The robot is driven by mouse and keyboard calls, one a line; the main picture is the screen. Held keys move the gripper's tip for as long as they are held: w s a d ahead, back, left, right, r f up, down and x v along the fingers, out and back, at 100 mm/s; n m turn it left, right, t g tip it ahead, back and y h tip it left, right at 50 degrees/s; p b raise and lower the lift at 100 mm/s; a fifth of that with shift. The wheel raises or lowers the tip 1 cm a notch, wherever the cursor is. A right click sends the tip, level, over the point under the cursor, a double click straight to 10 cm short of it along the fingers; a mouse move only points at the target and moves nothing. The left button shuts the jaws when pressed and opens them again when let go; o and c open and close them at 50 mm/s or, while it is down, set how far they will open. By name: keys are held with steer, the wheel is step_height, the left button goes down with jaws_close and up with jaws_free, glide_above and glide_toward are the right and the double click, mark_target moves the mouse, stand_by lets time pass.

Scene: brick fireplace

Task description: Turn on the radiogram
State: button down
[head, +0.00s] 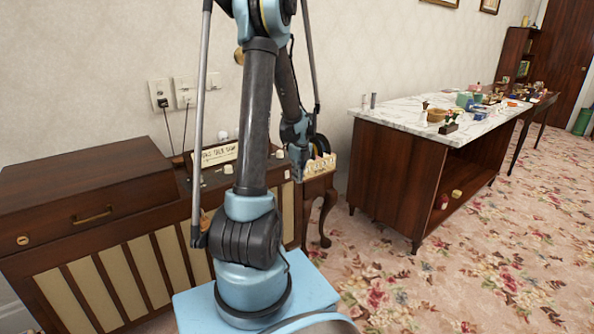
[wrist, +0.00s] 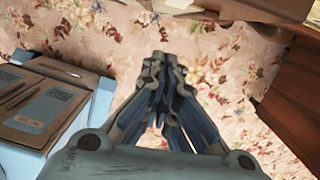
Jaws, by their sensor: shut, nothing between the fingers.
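The radiogram (head: 95,215) is a long dark wooden cabinet with cream striped front panels, against the wall at left in the head view. Its open section, with pale controls (head: 213,178), is partly hidden behind my arm. A cream lettered card (head: 222,153) stands at its back. My gripper (head: 298,176) hangs pointing down near the radiogram's right end, beside a small table. I cannot tell its exact distance from the cabinet. In the wrist view my gripper (wrist: 162,60) is shut and empty above the floral carpet. No radiogram control can be made out in that view.
A small curved-leg table (head: 321,190) with a cream card stands right of the radiogram. A marble-topped cabinet (head: 400,118) carrying small items stands farther right. Wall sockets (head: 185,91) with cords are behind. Open floral carpet (head: 480,260) lies at the front right.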

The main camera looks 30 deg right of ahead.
mark_target(287, 175)
steer(key=shift+w+a+f, duration=0.1)
steer(key=shift+w+f, duration=0.2)
steer(key=shift+w, duration=0.4)
steer(key=shift+w+a+f, duration=0.1)
steer(key=shift+w+f, duration=0.2)
steer(key=shift+w, duration=0.35)
steer(key=shift+w+a+f, duration=0.1)
steer(key=shift+w+f, duration=0.2)
steer(key=shift+w, duration=0.4)
steer(key=shift+a, duration=0.1)
